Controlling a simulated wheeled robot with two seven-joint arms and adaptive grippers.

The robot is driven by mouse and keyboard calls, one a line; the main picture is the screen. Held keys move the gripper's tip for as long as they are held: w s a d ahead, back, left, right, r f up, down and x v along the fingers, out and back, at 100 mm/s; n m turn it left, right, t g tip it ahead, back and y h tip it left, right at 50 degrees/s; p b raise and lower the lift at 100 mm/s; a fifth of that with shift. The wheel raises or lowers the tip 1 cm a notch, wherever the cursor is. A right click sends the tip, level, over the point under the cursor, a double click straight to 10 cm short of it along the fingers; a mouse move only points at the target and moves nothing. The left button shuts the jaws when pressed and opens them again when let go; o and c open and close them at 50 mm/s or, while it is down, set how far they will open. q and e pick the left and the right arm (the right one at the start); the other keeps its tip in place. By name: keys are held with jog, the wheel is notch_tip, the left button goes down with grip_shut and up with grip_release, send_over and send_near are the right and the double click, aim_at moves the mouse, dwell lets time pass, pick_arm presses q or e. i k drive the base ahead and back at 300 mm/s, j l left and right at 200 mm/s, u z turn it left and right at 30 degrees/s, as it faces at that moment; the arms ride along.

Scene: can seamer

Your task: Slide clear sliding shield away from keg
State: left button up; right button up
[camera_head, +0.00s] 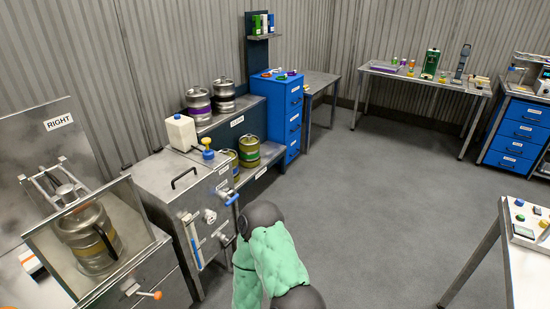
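The clear shield (38,247) is a see-through panel in a grey metal frame at the left of the head view. It stands in front of the keg (75,225), a steel keg with a yellowish band, which shows through it. A black curved handle (117,245) shows at the shield's right part. Neither of my grippers can be seen. A bent part of one of my arms, dark with a green padded cover, shows at the bottom middle, well to the right of the shield.
A panel marked RIGHT (60,122) stands behind the keg. A metal cabinet (160,180) with valves and a white jug (182,132) adjoins on the right. More kegs (199,105) stand on shelves beyond. The grey floor (390,190) at centre right is open.

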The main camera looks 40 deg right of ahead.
aim_at(86, 245)
jog(key=i+l+z, duration=0.75)
jog(key=z, duration=0.2)
jog(key=i+l, duration=0.1)
jog(key=i, duration=0.3)
jog(key=i+l, duration=0.15)
jog(key=i, duration=0.25)
jog(key=u, duration=2.3)
